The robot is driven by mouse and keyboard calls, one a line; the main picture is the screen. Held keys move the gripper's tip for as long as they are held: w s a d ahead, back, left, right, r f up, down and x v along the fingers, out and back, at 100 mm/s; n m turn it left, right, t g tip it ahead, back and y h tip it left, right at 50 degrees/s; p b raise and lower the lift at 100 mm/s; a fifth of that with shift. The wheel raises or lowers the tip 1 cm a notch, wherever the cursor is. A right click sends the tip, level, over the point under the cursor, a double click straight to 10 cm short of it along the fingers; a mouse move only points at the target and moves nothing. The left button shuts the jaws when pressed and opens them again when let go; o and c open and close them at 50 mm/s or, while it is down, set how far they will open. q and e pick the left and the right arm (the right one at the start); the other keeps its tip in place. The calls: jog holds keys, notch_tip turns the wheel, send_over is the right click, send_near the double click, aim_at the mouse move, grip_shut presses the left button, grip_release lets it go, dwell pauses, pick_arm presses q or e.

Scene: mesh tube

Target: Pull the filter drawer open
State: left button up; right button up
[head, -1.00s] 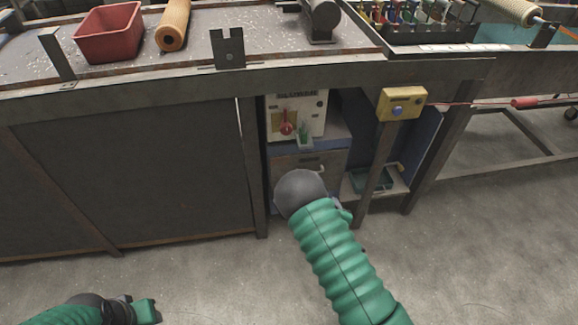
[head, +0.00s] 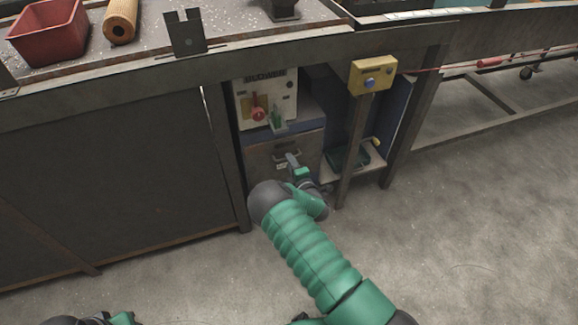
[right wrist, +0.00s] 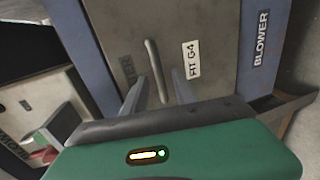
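The filter drawer (head: 262,160) is a grey-brown front under the white blower box, in the cabinet bay below the bench. It looks shut, flush in its blue frame. Its bar handle (head: 283,155) also shows in the right wrist view (right wrist: 156,68), left of a white "FIT G4" label (right wrist: 193,59). My right gripper (head: 294,163) is at the handle. In the right wrist view its two fingers (right wrist: 158,88) are apart, one on each side of the bar, with gaps visible. My left gripper (head: 122,318) is partly cut off at the bottom left; its fingers are unclear.
The white blower box (head: 268,98) with a red knob (head: 258,114) and green lever stands above the drawer. A post with a yellow box (head: 373,75) stands right of the bay. A green tray (head: 347,157) lies on the low shelf. The floor in front is clear.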

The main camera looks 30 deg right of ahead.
jog(key=shift+x, duration=0.9)
jog(key=shift+d, duration=0.1)
jog(key=c, duration=0.7)
grip_shut()
jog(key=shift+s+f, duration=0.1)
